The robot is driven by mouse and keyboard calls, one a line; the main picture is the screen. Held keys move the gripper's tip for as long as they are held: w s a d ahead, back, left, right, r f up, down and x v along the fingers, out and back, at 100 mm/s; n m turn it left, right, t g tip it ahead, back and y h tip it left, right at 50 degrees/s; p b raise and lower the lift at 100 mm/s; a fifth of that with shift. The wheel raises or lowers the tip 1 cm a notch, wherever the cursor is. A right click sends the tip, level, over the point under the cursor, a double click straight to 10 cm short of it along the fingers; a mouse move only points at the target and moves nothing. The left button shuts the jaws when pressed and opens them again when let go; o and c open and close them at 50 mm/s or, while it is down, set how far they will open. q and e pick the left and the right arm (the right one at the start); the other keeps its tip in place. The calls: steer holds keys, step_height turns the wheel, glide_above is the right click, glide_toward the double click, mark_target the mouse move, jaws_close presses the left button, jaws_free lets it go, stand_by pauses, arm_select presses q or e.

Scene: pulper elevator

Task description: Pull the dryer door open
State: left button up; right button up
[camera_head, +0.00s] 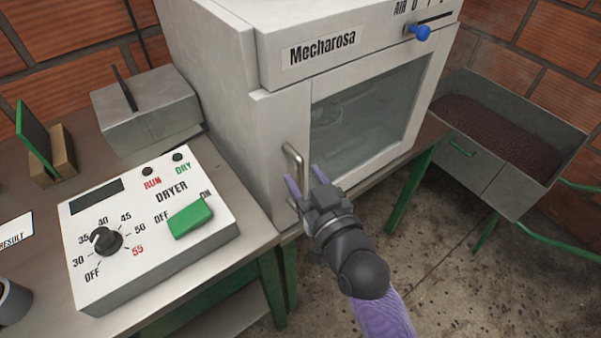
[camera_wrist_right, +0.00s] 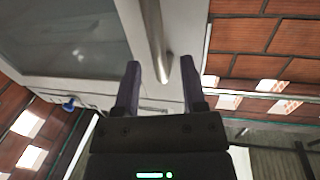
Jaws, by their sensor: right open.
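The dryer (camera_head: 220,60) is a white cabinet labelled "Mecharosa". Its door has a glass window (camera_head: 365,115) and looks shut. A metal bar handle (camera_head: 292,158) stands upright at the door's left side. My right gripper (camera_head: 306,180) is open at the handle's lower part, with one finger on each side of it. In the right wrist view, the handle (camera_wrist_right: 153,35) runs down between the two spread purple fingers (camera_wrist_right: 162,88), with a gap visible on both sides. My left gripper is not in view.
A dryer control box (camera_head: 150,225) with a dial and a green switch sits on the table (camera_head: 225,265) at left. A blue knob (camera_head: 420,32) is on the dryer's upper front. A bin of dark grains (camera_head: 500,120) stands at right. Open floor lies in front.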

steer(key=shift+x, duration=1.25)
steer(key=shift+d, duration=0.1)
jaws_close()
stand_by(0.3)
